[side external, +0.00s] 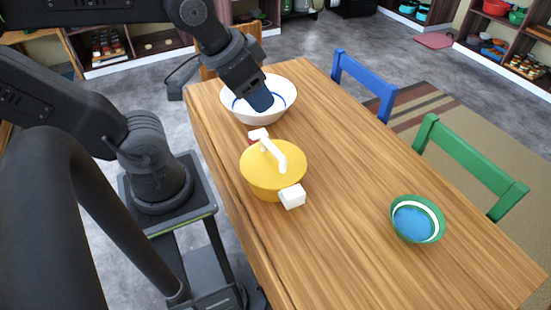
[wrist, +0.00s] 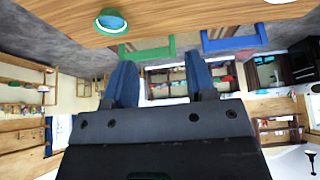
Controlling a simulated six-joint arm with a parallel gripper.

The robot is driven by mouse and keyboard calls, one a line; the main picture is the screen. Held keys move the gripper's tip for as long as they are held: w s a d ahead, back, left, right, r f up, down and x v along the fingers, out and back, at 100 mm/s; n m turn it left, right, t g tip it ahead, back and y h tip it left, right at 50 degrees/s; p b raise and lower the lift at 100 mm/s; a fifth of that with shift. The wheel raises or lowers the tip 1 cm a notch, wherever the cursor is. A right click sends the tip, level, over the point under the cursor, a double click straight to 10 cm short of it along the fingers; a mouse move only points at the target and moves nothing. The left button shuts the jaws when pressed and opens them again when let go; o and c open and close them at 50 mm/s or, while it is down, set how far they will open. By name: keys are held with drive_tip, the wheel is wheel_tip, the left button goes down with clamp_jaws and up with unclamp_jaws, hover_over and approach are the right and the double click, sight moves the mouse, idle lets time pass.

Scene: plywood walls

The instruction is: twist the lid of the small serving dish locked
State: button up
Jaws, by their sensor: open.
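The small serving dish is a yellow round pot (side external: 262,188) with a yellow lid (side external: 287,162) on top. The lid carries a white arched handle (side external: 272,152). A white block-shaped grip (side external: 292,196) sticks out at the dish's near right, and another white piece shows at its far left. The dish stands upright near the table's left edge. My gripper (side external: 262,102) is above and behind the dish, in front of the white bowl in the side view. In the wrist view, its two blue fingers (wrist: 161,82) are spread with nothing between them. The dish is not visible there.
A white bowl with a blue ring (side external: 285,84) stands behind the dish. A green bowl with a blue inside (side external: 432,208) stands at the right; it also shows in the wrist view (wrist: 110,22). Blue (side external: 365,78) and green (side external: 465,160) chairs line the far side. The wooden table's (side external: 345,170) middle is clear.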

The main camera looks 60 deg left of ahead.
drive_tip(key=n, duration=0.2)
drive_tip(key=n+g+y, duration=0.2)
drive_tip(key=n+g, duration=0.4)
drive_tip(key=n, duration=1.1)
approach(273, 146)
drive_tip(key=f, duration=0.3)
drive_tip(key=a+f, duration=0.1)
drive_tip(key=f, duration=0.6)
drive_tip(key=shift+s+a+f, duration=0.15)
drive_tip(key=shift+a+f, duration=0.2)
drive_tip(key=shift+f, duration=0.05)
drive_tip(key=shift+c, duration=0.4)
clamp_jaws()
drive_tip(key=shift+m, duration=0.8)
